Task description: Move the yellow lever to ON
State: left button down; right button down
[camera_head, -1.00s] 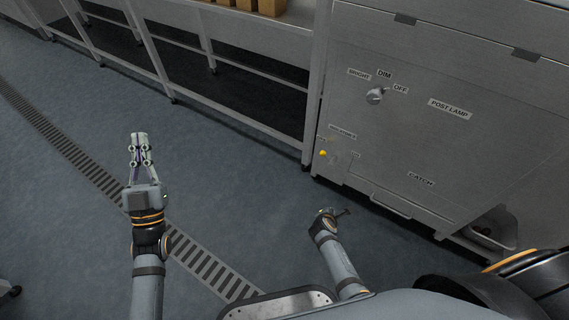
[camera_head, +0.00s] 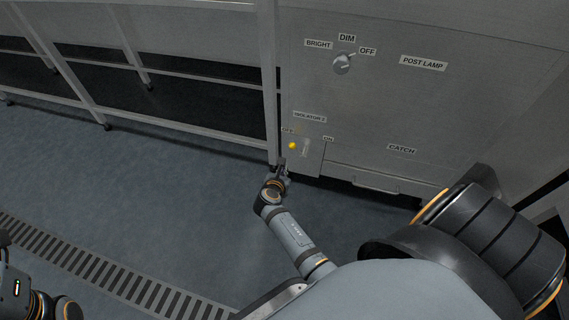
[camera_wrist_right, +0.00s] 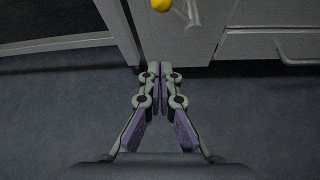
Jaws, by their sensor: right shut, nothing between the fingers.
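The yellow lever knob (camera_head: 292,146) is on the isolator panel (camera_head: 313,160) at the lower left of the metal cabinet. It sits on the left side, near the OFF label (camera_head: 287,130); the ON label (camera_head: 328,139) is to its right. In the right wrist view the yellow knob (camera_wrist_right: 161,5) shows at the top edge, with a pale handle or bar beside it. My right gripper (camera_head: 281,163) is just below and left of the knob, apart from it as far as I can tell. In the wrist view its fingers (camera_wrist_right: 161,66) are closed together and empty. My left gripper is out of view.
The cabinet (camera_head: 420,110) also carries a dimmer knob (camera_head: 342,64) above and a drawer handle (camera_head: 375,186) to the right. A table leg (camera_head: 270,90) stands just left of the panel. The floor (camera_head: 130,180) in front is clear, with a drain grate (camera_head: 100,275).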

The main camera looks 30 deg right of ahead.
jog(key=b+x, duration=0.5)
jog(key=x, duration=0.4)
jog(key=shift+s+d+r, duration=0.1)
jog(key=shift+r, duration=0.9)
jog(key=shift+s+d+r, duration=0.1)
jog(key=shift+r, duration=0.9)
jog(key=shift+w, duration=0.1)
